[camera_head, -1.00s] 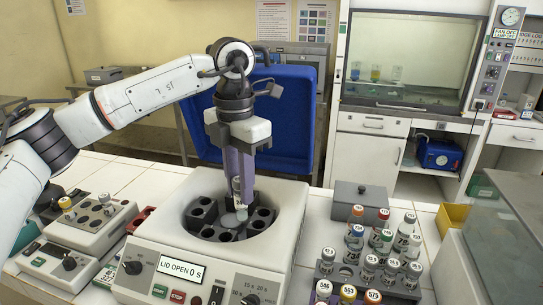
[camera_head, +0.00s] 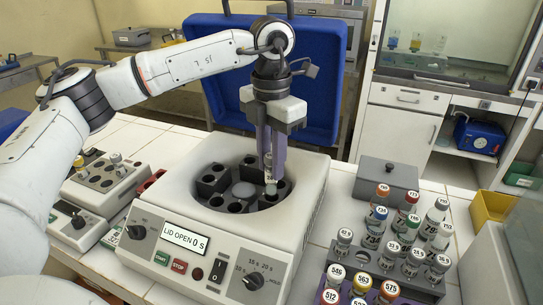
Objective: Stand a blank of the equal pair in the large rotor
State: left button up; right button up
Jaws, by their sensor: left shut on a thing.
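The large rotor (camera_head: 212,187) sits in the bowl of the white centrifuge (camera_head: 228,232), whose blue lid (camera_head: 318,80) stands open and whose display reads LID OPEN 0 S. The rotor is dark, with several holes around a pale hub. My left gripper (camera_head: 270,170) points down over the rotor's right side. It is shut on a slim pale tube with a label (camera_head: 270,187), held upright. The tube's lower end is at a right-hand rotor hole; I cannot tell how far it is in. The other visible holes look empty. My right gripper is not in view.
A dark rack (camera_head: 400,283) of labelled grey-capped vials stands right of the centrifuge, among bottles with coloured caps. Behind are a grey lidded box (camera_head: 386,174) and a yellow bin (camera_head: 490,208). Small devices with tube blocks (camera_head: 104,178) stand at left.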

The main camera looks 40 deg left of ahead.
aim_at(272, 185)
pick_arm(q)
jog(key=shift+f, duration=0.1)
dwell(0.3)
jog(key=shift+w+f, duration=0.1)
jog(key=shift+f, duration=0.1)
dwell(0.3)
jog(key=shift+f+b, duration=0.7)
jog(key=shift+f, duration=0.25)
jog(key=shift+f, duration=0.1)
jog(key=shift+f+b, duration=1.25)
jog(key=shift+f, duration=0.55)
